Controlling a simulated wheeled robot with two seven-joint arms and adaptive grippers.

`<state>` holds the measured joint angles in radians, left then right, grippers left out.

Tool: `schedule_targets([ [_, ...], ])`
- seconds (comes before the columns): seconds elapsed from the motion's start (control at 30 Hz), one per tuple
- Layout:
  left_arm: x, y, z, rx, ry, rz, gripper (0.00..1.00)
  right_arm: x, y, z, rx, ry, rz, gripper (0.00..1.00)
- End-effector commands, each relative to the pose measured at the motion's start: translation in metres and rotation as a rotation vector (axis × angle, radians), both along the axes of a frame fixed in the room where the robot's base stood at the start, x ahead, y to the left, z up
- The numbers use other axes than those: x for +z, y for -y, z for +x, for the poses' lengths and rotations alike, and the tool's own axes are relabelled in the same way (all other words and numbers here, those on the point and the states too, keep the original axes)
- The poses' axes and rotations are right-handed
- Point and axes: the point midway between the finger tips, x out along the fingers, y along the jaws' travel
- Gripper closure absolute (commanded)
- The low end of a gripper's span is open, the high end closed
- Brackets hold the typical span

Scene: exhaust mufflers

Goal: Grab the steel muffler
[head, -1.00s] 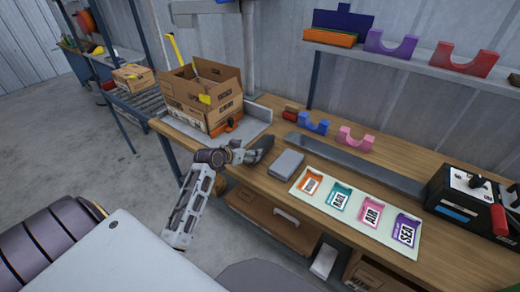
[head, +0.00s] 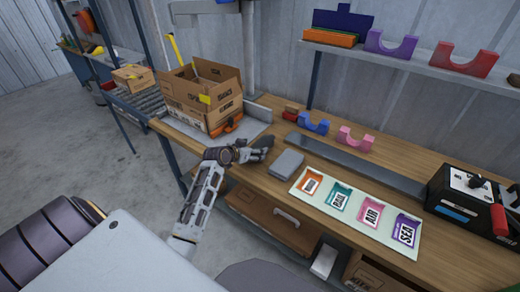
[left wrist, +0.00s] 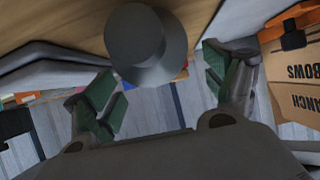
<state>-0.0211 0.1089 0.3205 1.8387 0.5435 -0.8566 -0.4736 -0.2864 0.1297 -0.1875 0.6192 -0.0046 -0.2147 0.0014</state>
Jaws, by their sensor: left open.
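A grey, round metal piece (left wrist: 145,45), which looks like the steel muffler, shows in the left wrist view against the wooden bench. My left gripper (left wrist: 160,88) is open, with its green-padded fingers on either side of the lower part of this piece; I see a gap on both sides. In the head view my left gripper (head: 252,150) is over the front of the bench, left of a grey block (head: 286,164). There the muffler is hard to tell from the dark fingers. My right gripper is not in view.
Open cardboard boxes (head: 203,92) stand on the bench left of the gripper. A panel with coloured labels (head: 322,212) lies to the right. Blue (head: 313,123) and pink (head: 356,138) cradles are behind. A black machine (head: 467,200) stands at far right.

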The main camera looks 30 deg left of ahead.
Motion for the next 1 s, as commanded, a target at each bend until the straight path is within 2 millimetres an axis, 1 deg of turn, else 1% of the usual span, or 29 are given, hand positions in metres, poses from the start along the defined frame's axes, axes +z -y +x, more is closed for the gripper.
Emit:
schedule_targets([
  [0.3, -0.013, 0.003, 0.025, 0.001, 0.001, -0.003, 0.16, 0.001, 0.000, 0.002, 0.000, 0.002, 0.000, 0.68],
  [0.5, -0.020, 0.004, 0.036, 0.000, -0.001, -0.001, 0.16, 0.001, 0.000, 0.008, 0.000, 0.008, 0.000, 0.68],
  [0.7, -0.021, 0.004, 0.038, 0.000, -0.001, -0.001, 0.16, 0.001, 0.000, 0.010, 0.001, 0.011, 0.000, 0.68],
  [1.0, -0.021, 0.004, 0.038, 0.000, -0.001, -0.001, 0.16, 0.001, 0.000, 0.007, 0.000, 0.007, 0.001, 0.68],
])
